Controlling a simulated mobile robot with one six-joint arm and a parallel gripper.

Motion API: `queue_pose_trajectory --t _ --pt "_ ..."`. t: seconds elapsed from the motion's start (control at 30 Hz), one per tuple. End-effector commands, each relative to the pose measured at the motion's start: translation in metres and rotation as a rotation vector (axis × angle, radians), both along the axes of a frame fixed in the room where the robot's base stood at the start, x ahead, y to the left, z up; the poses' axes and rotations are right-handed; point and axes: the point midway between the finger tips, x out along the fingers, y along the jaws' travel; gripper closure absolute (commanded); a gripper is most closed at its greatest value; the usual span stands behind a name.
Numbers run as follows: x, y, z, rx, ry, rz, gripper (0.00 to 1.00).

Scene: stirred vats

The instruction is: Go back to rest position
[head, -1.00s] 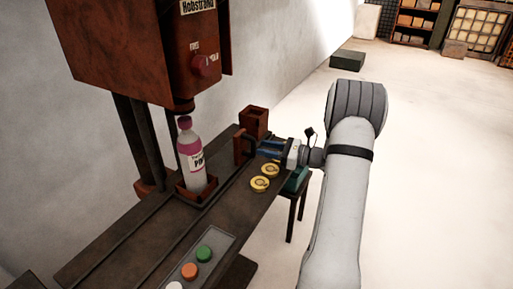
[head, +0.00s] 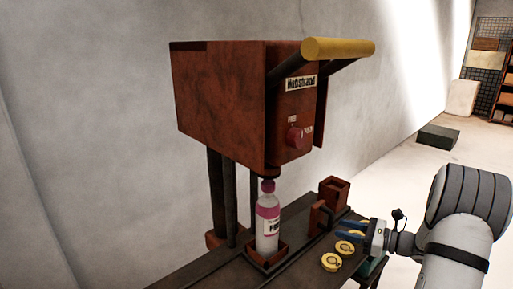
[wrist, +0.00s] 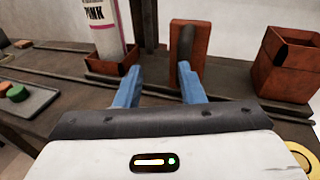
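My gripper (head: 352,226) is at the right side of the bench in the head view, with its blue fingers pointing left at a rust-red block with a dark handle (head: 321,215). In the wrist view my gripper (wrist: 158,78) has its two blue fingers spread apart. The red block with its dark upright handle (wrist: 186,50) stands just beyond the fingertips. Nothing shows held between the fingers. Whether a fingertip touches the block I cannot tell.
A pink-labelled bottle (head: 267,222) stands upright in a small red tray (head: 283,250) under the rusty press (head: 225,105), which has a yellow lever bar (head: 338,48). An open red box (head: 334,191) and two yellow discs (head: 331,262) lie near my gripper. Open floor is at the right.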

Motion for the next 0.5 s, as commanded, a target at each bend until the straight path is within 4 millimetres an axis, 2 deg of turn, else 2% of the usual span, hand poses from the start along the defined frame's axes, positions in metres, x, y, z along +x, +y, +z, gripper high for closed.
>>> queue_pose_trajectory --t 0.03,0.2,0.33,0.5 --pt "-0.007 0.024 0.015 -0.068 -0.008 0.065 0.65" --pt "-0.051 0.1 0.042 -0.363 -0.052 0.331 0.65" --pt "-0.095 0.143 0.056 -0.604 -0.121 0.543 0.65" --pt "-0.155 0.173 0.069 -0.919 -0.259 0.816 0.65"
